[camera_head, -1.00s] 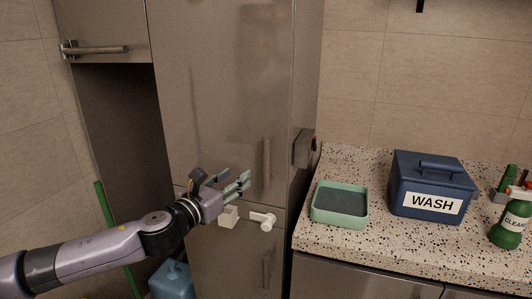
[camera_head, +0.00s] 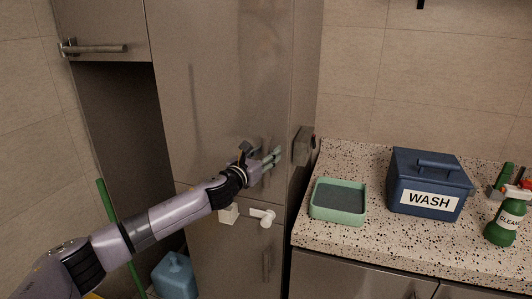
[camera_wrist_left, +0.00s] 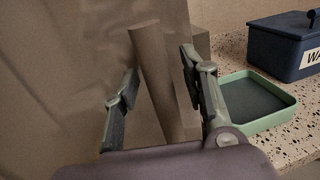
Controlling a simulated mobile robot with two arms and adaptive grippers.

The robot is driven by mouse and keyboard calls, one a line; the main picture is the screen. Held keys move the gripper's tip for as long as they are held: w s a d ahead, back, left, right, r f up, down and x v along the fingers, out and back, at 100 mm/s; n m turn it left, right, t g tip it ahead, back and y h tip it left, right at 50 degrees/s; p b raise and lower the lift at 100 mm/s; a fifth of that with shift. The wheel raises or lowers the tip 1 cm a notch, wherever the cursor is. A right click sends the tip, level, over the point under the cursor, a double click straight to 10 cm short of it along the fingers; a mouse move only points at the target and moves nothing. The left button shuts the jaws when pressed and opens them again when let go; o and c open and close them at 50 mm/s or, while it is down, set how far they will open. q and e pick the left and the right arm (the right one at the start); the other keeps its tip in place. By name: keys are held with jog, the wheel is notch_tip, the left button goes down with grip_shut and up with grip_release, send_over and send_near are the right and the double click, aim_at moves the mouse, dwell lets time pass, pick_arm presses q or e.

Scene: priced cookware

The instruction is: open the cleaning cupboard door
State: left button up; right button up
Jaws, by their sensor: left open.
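The tall grey-brown cupboard door (camera_head: 215,90) is shut in the head view. Its vertical bar handle (camera_wrist_left: 155,75) shows in the left wrist view between my two fingers, with a gap on each side. My left gripper (camera_head: 276,158) is open in front of the door's right side and hides most of the handle in the head view. Below it are a white latch-like fitting (camera_head: 263,216) and a lower door (camera_head: 232,258) with its own vertical handle (camera_head: 267,263). My right gripper is not in view.
The speckled counter (camera_head: 380,236) to the right holds a green tray (camera_head: 339,216), a blue WASH box (camera_head: 430,170) and a green bottle (camera_head: 506,224). A grey block (camera_head: 302,146) sticks out of the cupboard's side. A blue container (camera_head: 175,277) and green pole (camera_head: 116,232) stand low left.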

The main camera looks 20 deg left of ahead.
pick_arm(q)
jog(key=shift+w, duration=0.1)
jog(key=shift+c, duration=0.2)
grip_shut()
dwell(0.4)
dwell(0.3)
